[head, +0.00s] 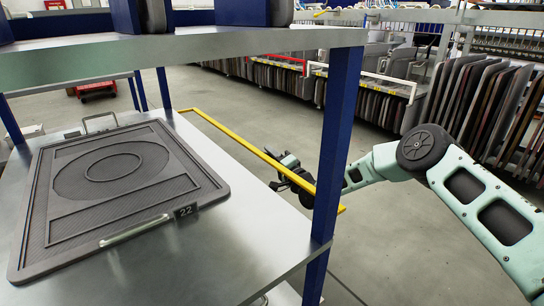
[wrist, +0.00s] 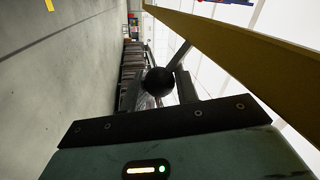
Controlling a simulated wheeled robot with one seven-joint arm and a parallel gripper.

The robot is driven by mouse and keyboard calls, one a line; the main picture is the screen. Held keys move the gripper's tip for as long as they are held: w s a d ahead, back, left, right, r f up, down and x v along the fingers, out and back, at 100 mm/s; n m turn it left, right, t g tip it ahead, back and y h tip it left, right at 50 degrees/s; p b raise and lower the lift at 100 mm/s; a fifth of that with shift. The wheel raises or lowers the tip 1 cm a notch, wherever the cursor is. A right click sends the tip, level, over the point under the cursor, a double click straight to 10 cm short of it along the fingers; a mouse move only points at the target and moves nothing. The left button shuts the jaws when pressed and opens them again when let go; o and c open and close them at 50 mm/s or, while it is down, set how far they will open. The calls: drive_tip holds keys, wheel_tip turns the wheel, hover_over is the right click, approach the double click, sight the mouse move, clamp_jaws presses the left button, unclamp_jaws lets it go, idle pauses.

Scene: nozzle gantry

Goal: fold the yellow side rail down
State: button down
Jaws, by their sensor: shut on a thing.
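The yellow side rail (head: 237,138) runs along the right side of the metal shelf (head: 240,225), passing behind the blue post toward its near end. It looks a little above or outside the shelf edge; I cannot tell its exact tilt. In the wrist view the rail (wrist: 235,55) crosses the upper right as a broad yellow bar. My gripper (head: 282,178) is beside the rail on its outer side, partly hidden by it. In the wrist view my gripper (wrist: 157,88) is shut on a black ball knob (wrist: 158,82), with a thin stem running up toward the rail.
A dark grey tray (head: 110,180) with a "22" tag lies on the shelf. A blue post (head: 334,145) stands close to the rail and my arm. An upper shelf (head: 190,47) hangs above. Racks of dark panels (head: 500,115) stand behind; the grey floor between is clear.

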drive_tip(key=c, duration=1.1)
unclamp_jaws()
drive_tip(key=shift+f, duration=0.1)
drive_tip(key=shift+s, duration=0.15)
drive_tip(key=shift+s+d+p, duration=0.25)
drive_tip(key=shift+s+p, duration=0.05)
drive_tip(key=shift+p, duration=0.1)
drive_tip(key=shift+p+v, duration=3.45)
drive_tip(key=shift+v, duration=4.75)
drive_tip(key=shift+f, duration=0.1)
